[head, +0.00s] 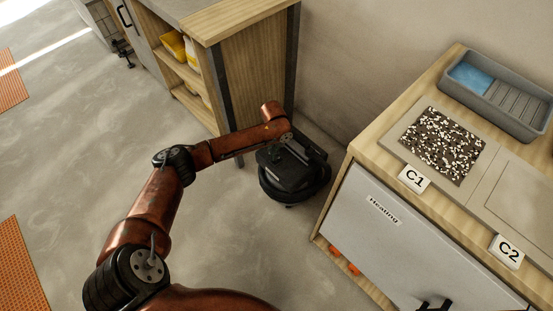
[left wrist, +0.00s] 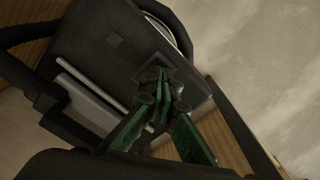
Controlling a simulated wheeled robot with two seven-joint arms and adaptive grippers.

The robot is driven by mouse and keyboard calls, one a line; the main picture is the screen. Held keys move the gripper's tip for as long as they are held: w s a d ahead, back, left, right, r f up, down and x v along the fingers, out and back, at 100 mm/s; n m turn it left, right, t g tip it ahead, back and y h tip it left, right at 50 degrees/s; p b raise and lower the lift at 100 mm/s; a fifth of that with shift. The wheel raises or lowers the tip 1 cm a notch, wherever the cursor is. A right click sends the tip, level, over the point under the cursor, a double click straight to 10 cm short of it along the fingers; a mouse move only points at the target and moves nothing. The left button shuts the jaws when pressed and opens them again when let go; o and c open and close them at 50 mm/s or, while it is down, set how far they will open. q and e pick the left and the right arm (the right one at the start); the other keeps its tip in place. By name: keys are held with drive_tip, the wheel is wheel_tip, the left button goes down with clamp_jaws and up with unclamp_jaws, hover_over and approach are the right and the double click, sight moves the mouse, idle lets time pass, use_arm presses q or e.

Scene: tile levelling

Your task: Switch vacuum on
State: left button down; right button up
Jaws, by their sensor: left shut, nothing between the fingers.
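The vacuum (head: 295,182) is a dark, rounded machine on the floor between the wooden shelf unit and the counter. My left arm reaches over it from the left. My left gripper (head: 272,153) is small and dark over the vacuum's top in the head view. In the left wrist view its green fingers (left wrist: 167,86) are shut together, with nothing between them, over the vacuum's dark top (left wrist: 100,50). I cannot tell whether the fingertips touch the vacuum.
A wooden shelf unit (head: 250,80) stands behind the vacuum and a wall beside it. Floor at left is mostly clear.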

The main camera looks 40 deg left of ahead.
use_arm(q)
drive_tip(key=shift+f, duration=1.15)
use_arm(e)
drive_tip(key=shift+f, duration=0.2)
idle(0.3)
use_arm(q)
drive_tip(key=shift+r+p, duration=2.7)
drive_tip(key=shift+r, duration=0.85)
use_arm(e)
wheel_tip(320, 180, up, 7)
drive_tip(key=w, duration=0.1)
drive_tip(key=shift+w+t, duration=0.35)
drive_tip(key=shift+t, duration=0.05)
use_arm(q)
drive_tip(key=shift+f, duration=0.1)
use_arm(e)
drive_tip(key=shift+f, duration=0.1)
